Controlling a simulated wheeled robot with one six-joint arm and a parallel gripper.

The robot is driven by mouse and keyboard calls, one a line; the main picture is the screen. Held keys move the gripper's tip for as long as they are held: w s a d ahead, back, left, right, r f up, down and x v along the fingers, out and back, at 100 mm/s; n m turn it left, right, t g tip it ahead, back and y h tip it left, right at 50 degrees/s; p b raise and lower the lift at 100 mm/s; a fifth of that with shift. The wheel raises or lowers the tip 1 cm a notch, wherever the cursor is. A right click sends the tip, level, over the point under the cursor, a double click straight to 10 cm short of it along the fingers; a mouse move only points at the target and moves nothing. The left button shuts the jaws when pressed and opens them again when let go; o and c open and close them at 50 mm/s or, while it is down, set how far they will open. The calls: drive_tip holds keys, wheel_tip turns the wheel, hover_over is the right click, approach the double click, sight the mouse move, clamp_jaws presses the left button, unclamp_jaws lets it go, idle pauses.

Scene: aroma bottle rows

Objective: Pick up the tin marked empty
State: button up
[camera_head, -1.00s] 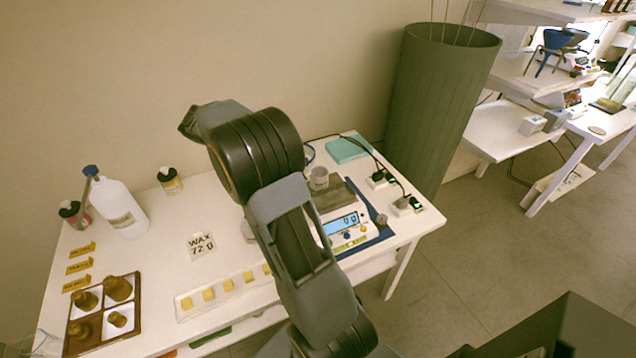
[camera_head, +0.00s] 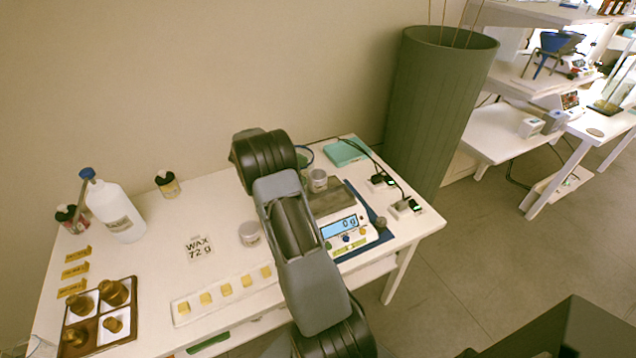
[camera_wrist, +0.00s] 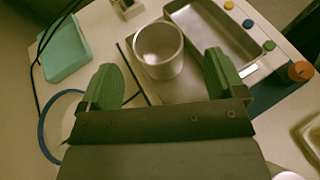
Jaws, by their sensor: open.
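Nothing is held. A second tin (camera_head: 250,234) stands on the table left of my arm. The writing on both tins is too small to read. My arm hides the gripper in the head view.
A metal tray (camera_wrist: 212,32) lies beside the tin. A teal box (camera_head: 347,152), a blue ring (camera_wrist: 62,125) and cables are near. A wax card (camera_head: 200,248), wax-cube tray (camera_head: 222,293), bottle (camera_head: 115,210) and brown sectioned tray (camera_head: 98,318) occupy the left side.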

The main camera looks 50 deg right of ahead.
sight(318, 175)
drive_tip(key=shift+p+x, duration=0.3)
drive_tip(key=shift+x, duration=2.7)
drive_tip(key=shift+w+d, duration=0.1)
drive_tip(key=shift+w, duration=0.1)
drive_tip(key=c, duration=1)
